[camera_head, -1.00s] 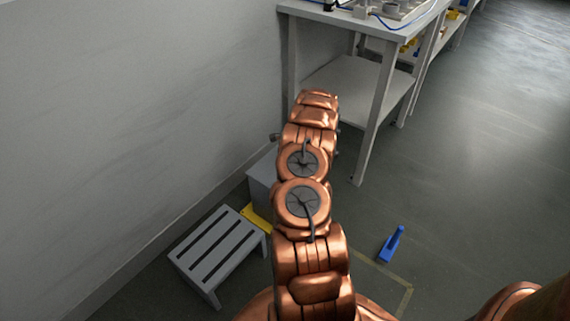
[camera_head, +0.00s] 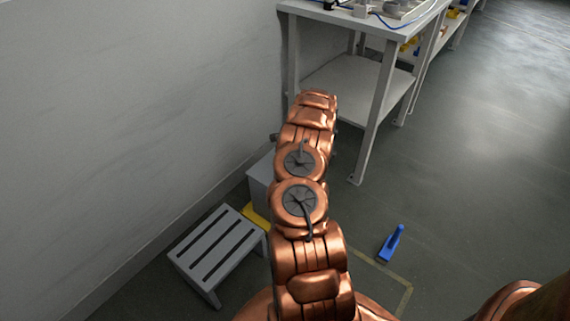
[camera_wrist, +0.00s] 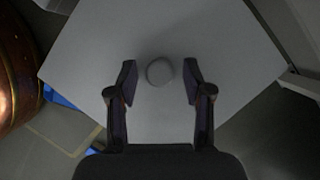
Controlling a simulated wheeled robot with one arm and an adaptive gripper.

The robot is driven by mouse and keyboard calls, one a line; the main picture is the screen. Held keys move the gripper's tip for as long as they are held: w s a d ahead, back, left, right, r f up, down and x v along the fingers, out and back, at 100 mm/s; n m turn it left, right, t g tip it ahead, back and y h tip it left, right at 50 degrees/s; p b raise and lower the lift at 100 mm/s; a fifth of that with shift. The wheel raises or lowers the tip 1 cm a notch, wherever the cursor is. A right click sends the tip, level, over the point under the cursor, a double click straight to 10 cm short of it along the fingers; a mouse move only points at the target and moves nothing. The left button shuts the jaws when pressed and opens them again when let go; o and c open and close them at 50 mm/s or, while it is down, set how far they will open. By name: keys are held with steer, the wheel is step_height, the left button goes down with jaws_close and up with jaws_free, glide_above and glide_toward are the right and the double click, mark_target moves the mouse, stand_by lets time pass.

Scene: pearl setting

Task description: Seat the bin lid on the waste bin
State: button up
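The bin lid (camera_wrist: 215,40) is a flat pale-grey square panel filling much of the wrist view. A round grey knob (camera_wrist: 159,71) stands on its middle. My gripper (camera_wrist: 160,80) is open, with one dark finger on each side of the knob and a visible gap to each. In the head view a grey box-shaped thing (camera_head: 261,178), perhaps the waste bin, shows partly behind my arm. My arm hides the gripper and the knob there. What lies under the lid, and whether it rests evenly, cannot be seen.
A grey slatted step stool (camera_head: 217,249) stands by the wall, near a yellow item (camera_head: 256,216). A white workbench (camera_head: 363,130) stands beyond my arm. A blue tool (camera_head: 391,243) lies on the floor near yellow tape (camera_head: 404,299). The floor to the right is clear.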

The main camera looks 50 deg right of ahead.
steer(key=shift+o, duration=0.4)
steer(key=v, duration=1.2)
